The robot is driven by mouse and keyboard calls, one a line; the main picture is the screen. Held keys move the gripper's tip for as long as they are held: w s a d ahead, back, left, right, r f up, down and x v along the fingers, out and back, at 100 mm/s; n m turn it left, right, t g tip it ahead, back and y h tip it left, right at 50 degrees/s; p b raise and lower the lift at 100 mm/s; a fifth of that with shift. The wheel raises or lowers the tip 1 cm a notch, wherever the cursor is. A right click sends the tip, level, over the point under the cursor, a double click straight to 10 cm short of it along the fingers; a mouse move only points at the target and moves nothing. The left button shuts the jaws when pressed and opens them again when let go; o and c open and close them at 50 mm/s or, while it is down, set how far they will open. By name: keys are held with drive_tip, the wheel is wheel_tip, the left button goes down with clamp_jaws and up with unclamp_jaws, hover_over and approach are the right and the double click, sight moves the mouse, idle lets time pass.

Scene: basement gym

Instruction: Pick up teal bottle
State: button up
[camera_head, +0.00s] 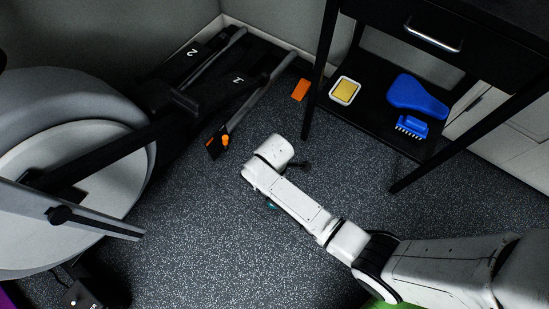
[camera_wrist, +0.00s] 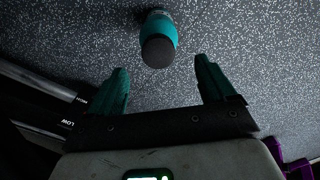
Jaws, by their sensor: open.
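The teal bottle (camera_wrist: 165,27), with a dark round end facing the camera, is at the top middle of the wrist view, over the speckled floor. My gripper (camera_wrist: 161,64) is open, with its two teal fingers apart to the left and right below the bottle in the picture. Nothing is between the fingers except the near edge of the bottle's dark end, and no contact shows. In the head view my white arm hides most of this area. A small teal patch shows beside the arm there; I cannot tell whether it is bottle or finger.
A black shelf unit (camera_head: 395,188) stands at upper right, with a blue brush (camera_head: 411,127), a blue item (camera_head: 416,95) and a yellow sponge (camera_head: 344,90) in a white dish. An orange block (camera_head: 301,90) lies nearby. Exercise machines (camera_head: 75,150) fill the left. Speckled floor (camera_head: 200,250) is free between.

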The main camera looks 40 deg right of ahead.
wheel_tip(320, 180, down, 7)
drive_tip(key=b, duration=0.4)
drive_tip(key=shift+w+f, duration=0.15)
drive_tip(key=shift+f, duration=0.05)
drive_tip(key=shift+c, duration=0.2)
drive_tip(key=c, duration=1.4)
drive_tip(key=shift+r, duration=0.15)
drive_tip(key=shift+c, duration=0.2)
